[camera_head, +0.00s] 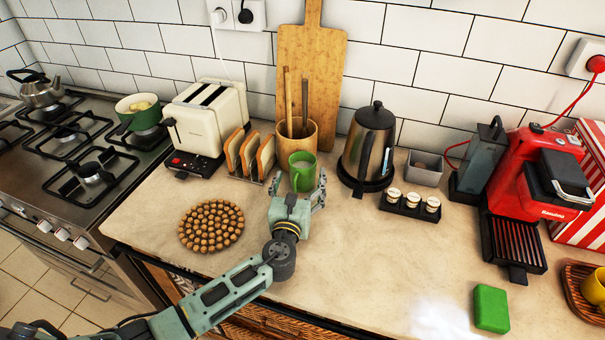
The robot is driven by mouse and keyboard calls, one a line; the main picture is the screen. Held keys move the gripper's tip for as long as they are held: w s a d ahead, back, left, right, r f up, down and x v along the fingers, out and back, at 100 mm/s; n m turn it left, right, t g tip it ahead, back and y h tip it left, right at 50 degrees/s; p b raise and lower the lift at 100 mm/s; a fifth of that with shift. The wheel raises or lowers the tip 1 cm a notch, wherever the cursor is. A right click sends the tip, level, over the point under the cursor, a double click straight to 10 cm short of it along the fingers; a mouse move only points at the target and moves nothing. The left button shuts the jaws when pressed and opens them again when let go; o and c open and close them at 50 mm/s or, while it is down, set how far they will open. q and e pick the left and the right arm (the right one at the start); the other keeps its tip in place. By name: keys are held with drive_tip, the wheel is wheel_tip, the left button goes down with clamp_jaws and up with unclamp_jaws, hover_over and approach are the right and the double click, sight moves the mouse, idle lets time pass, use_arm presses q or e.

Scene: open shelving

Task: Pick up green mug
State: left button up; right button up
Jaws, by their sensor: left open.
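The green mug (303,171) stands upright on the counter, in front of a wooden utensil holder. My left gripper (299,187) is open just in front of the mug. Its fingers point at the mug, one towards its left side and one towards its right. I cannot tell whether the fingers touch the mug. The gripper hides the lower front of the mug. My right gripper is not in view.
The utensil holder (297,138) is right behind the mug. A toast rack (250,155) stands left, a kettle (368,146) right. A round nut-brown trivet (211,226) lies front left. A green block (491,308) lies front right. The middle front counter is clear.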

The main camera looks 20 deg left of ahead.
sight(301, 178)
use_arm(q)
drive_tip(key=w, duration=0.3)
drive_tip(key=shift+w+a+r, duration=0.1)
drive_tip(key=shift+w+a, duration=0.1)
drive_tip(key=shift+w, duration=0.45)
drive_tip(key=c, duration=1.5)
drive_tip(key=shift+r, duration=0.1)
drive_tip(key=shift+c, duration=0.8)
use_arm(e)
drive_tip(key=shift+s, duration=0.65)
